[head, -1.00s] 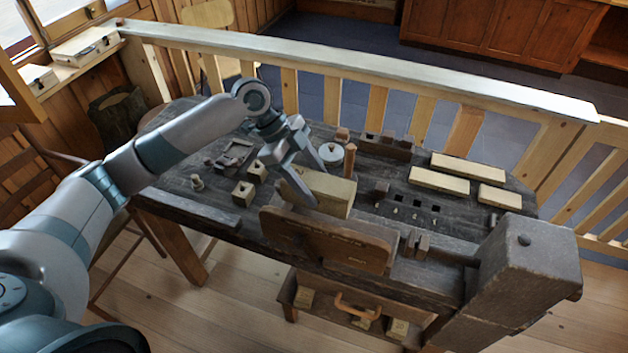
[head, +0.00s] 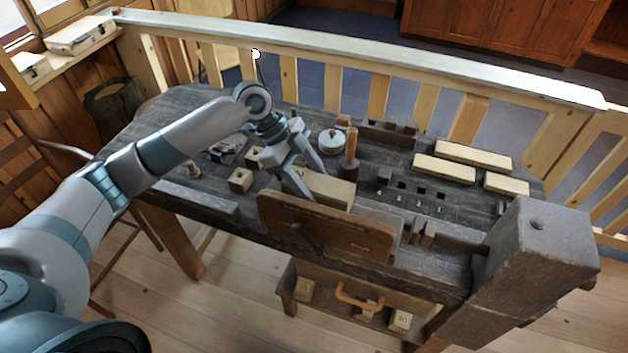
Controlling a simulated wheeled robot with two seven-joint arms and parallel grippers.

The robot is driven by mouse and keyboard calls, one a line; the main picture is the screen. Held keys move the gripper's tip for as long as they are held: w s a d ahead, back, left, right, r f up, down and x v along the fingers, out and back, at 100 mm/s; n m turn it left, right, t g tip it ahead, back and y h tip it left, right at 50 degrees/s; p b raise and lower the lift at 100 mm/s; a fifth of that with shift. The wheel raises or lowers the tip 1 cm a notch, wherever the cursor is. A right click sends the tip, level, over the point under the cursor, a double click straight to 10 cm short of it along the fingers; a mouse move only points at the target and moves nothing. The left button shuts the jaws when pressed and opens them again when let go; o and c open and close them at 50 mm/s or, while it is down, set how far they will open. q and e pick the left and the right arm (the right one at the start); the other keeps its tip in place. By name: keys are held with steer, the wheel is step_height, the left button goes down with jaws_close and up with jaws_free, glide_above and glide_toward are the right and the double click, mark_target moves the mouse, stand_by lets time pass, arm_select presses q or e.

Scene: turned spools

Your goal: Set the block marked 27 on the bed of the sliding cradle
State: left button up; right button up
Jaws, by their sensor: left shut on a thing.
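My left gripper (head: 308,182) is shut on a long pale wooden block (head: 330,189). The block is behind the upright brown board (head: 325,226) on the dark bench (head: 225,228). The board hides its lower side, so I cannot tell whether it touches what is below. No number is legible on it. I cannot tell for sure which part is the sliding cradle; the brown board may belong to it. My right gripper is not in view.
A turned handle (head: 350,155) stands close behind the block, with a round white-lidded pot (head: 331,142) beyond. Pale slabs (head: 444,168) lie at the right. A large dark post (head: 540,260) stands at the bench's right end. Small blocks (head: 400,320) sit on the lower shelf.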

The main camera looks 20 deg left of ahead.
arm_select(q)
steer(key=shift+f+b, duration=0.75)
steer(key=shift+f, duration=1.05)
steer(key=o, duration=1.4)
steer(key=shift+f, duration=0.1)
steer(key=shift+o, duration=0.5)
steer(key=shift+f, duration=0.15)
steer(key=shift+s+p, duration=0.15)
steer(key=shift+p, duration=0.2)
steer(key=shift+c, duration=0.2)
